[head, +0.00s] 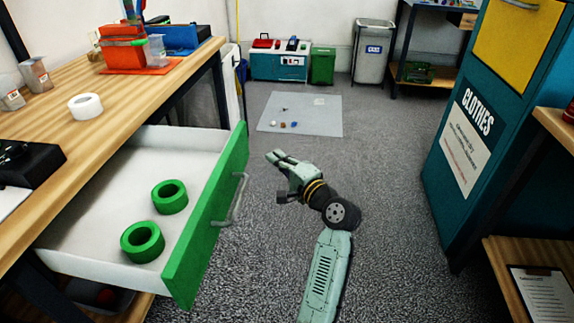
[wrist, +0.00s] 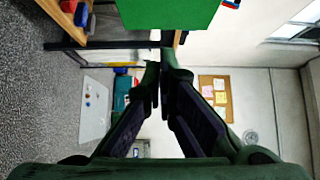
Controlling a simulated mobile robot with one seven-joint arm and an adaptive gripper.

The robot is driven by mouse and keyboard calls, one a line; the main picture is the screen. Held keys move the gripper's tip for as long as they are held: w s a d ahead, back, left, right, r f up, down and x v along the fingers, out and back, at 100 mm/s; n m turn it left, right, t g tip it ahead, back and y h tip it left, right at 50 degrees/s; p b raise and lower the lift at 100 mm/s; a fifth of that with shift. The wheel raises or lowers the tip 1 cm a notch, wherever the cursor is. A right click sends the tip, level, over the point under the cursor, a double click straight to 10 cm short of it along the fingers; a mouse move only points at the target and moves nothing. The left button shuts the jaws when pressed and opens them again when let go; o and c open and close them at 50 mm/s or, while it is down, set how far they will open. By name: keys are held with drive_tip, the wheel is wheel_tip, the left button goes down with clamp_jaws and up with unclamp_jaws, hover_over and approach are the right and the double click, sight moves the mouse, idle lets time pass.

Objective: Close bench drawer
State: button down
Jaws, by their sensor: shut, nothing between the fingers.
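The bench drawer (head: 130,240) stands pulled out from under the wooden bench (head: 150,60). It has white inner walls, a green front (head: 210,220) and a grey bar handle (head: 236,200). Two green rings (head: 170,197) lie inside it. My gripper (head: 274,155) is to the right of the green front, apart from the handle, and points up and left in the head view. Its fingers are shut with nothing between them. In the wrist view the fingertips (wrist: 160,68) are close together, and a green panel (wrist: 165,14) shows at the top edge, probably the drawer front.
A teal clothes bin (head: 490,120) stands at the right, beside a wooden shelf with a clipboard (head: 545,295). A grey mat (head: 300,114) with small items lies on the floor ahead. The carpet between drawer and bin is otherwise clear. A white tape roll (head: 86,106) is on the bench.

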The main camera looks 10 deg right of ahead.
sight(247, 145)
drive_tip(key=w+a, duration=0.1)
drive_tip(key=a, duration=0.1)
drive_tip(key=w+a+p, duration=0.1)
drive_tip(key=w+a, duration=0.1)
drive_tip(key=a, duration=0.1)
drive_tip(key=shift+w, duration=0.2)
